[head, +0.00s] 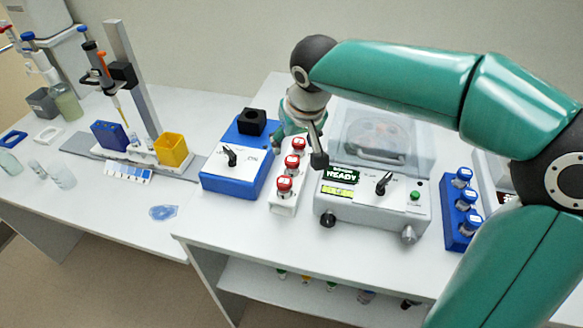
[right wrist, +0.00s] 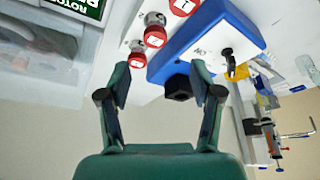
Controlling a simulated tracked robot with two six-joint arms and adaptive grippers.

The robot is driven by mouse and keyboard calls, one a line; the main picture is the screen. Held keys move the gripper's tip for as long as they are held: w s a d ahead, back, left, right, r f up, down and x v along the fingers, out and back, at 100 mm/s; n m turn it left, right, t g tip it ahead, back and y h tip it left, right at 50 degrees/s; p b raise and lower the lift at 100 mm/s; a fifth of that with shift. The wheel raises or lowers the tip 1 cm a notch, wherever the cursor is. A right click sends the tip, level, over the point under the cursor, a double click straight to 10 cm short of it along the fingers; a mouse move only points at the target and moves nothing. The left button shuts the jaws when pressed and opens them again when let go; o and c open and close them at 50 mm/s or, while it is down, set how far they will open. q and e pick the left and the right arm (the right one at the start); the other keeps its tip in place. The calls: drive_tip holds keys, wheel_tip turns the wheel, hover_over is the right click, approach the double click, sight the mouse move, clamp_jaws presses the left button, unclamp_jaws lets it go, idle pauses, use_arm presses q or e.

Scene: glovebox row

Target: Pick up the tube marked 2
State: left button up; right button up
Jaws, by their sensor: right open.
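Several tubes with red caps stand upright in a white rack (head: 287,207) on the bench. The nearest red-capped tube (head: 284,184), the middle one (head: 291,161) and the far one (head: 298,144) form a row. Their caps carry white labels, but I cannot read for sure which is marked 2. In the right wrist view red caps (right wrist: 155,36) show beyond the fingers. My right gripper (head: 300,140) is open and empty above the far end of the rack, its fingers (right wrist: 160,95) apart. My left gripper is not in view.
A blue device with a white top (head: 232,172) stands left of the rack, with a black block (head: 252,121). A grey centrifuge (head: 345,209) reading READY stands close on the right. A blue rack (head: 458,240) of tubes stands further right. Left are a pipette stand (head: 130,80) and yellow box (head: 173,150).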

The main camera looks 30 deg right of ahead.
sight(292, 159)
drive_tip(key=x, duration=0.5)
drive_tip(key=shift+d, duration=0.1)
drive_tip(key=shift+p+x, duration=0.4)
drive_tip(key=shift+x, duration=2.2)
drive_tip(key=shift+d, duration=0.2)
drive_tip(key=c, duration=1.1)
drive_tip(key=shift+r, duration=0.1)
